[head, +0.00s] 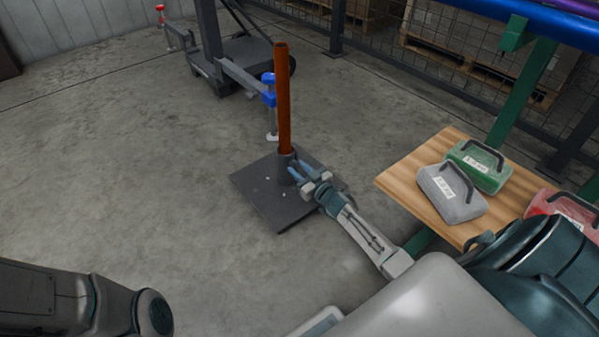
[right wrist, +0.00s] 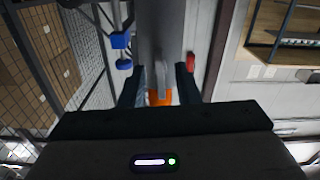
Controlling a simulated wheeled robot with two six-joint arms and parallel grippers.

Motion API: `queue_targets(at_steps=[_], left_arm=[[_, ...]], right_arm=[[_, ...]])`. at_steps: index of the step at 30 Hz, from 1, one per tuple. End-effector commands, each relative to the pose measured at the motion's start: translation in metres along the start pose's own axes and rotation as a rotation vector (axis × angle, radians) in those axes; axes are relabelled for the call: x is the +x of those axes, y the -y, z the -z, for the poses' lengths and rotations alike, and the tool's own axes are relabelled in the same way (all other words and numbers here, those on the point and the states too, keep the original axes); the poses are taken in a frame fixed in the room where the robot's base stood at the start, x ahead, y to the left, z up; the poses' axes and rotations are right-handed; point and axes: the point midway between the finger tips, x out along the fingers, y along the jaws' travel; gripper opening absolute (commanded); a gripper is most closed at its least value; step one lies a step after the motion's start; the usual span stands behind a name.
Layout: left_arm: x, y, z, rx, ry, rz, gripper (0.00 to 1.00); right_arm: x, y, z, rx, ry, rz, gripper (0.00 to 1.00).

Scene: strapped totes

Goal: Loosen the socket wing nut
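An orange-brown pole (head: 283,95) stands upright in a short grey socket (head: 286,161) on a dark square base plate (head: 262,202). My right gripper (head: 298,172) is at the socket's right side, with its two blue-grey fingers spread toward it. In the right wrist view the fingers (right wrist: 161,88) stand apart, either side of a small orange part (right wrist: 160,98) in front of a grey upright shape. I cannot tell whether this part is the wing nut, and no contact can be made out. In the head view the wing nut cannot be made out. My left gripper is not in view.
A wooden table (head: 408,181) at the right bears a grey case (head: 451,194), a green case (head: 478,167) and a red case (head: 562,203). A wheeled cart with a blue clamp (head: 268,90) stands behind the pole. The floor left of the plate is clear.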

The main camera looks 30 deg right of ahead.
Motion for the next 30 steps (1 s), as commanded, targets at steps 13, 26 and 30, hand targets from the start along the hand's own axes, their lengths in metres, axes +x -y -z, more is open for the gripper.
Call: queue_targets(at_steps=[13,26,30], left_arm=[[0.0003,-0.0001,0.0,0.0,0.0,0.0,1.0],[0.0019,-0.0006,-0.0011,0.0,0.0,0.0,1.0],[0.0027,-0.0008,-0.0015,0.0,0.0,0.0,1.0]], right_arm=[[-0.0004,0.0,-0.0001,0.0,0.0,0.0,0.0],[-0.0006,0.0,0.0001,-0.131,0.001,0.0,0.0],[-0.0007,-0.0001,-0.0001,-0.241,0.001,0.0,0.0]])
